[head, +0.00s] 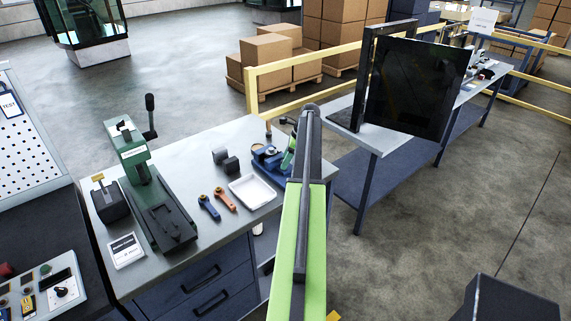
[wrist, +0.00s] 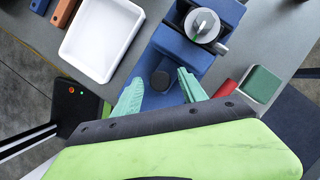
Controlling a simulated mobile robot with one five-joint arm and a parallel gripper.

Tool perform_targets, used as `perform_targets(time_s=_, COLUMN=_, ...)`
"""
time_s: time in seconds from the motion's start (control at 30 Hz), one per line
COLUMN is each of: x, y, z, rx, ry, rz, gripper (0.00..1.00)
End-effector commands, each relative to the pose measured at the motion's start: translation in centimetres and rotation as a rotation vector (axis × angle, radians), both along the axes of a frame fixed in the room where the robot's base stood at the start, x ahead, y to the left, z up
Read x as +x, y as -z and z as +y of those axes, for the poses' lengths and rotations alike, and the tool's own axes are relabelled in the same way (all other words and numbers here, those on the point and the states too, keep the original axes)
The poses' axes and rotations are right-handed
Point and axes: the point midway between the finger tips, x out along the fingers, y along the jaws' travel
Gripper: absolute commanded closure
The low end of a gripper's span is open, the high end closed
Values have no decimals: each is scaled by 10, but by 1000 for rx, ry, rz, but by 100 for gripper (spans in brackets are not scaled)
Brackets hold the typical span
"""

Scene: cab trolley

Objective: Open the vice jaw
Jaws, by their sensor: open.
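The blue vice (head: 266,160) stands near the right end of the grey workbench, partly hidden by my arm in the head view. In the wrist view the vice (wrist: 168,40) shows from above, with a silver round piece (wrist: 202,26) with a pale green mark on top and a dark round knob (wrist: 160,81) lower on its blue body. My gripper (wrist: 160,88) is open, its two teal fingers apart on either side of the dark knob. The fingers look empty; contact with the vice cannot be told. My gripper (head: 289,152) is mostly hidden behind my arm in the head view.
A white tray (head: 252,191) lies beside the vice, with blue (head: 209,207) and orange (head: 225,200) tools left of it. A green press (head: 150,190) stands further left. In the wrist view, red (wrist: 224,89) and green (wrist: 262,84) blocks lie right of the vice. A dark panel (head: 415,85) stands on the right bench.

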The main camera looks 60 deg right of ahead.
Motion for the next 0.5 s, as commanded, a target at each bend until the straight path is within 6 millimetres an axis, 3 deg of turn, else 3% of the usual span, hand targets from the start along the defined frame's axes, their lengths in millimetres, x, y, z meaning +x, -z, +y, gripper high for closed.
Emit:
perform_targets(time_s=0.07, x=0, y=-1, z=0, rx=0, ry=0, rz=0, gripper=52)
perform_targets(time_s=0.43, x=0, y=-1, z=0, rx=0, ry=-1, rz=0, gripper=100)
perform_targets(time_s=0.5, x=0, y=-1, z=0, rx=0, ry=-1, rz=0, gripper=100)
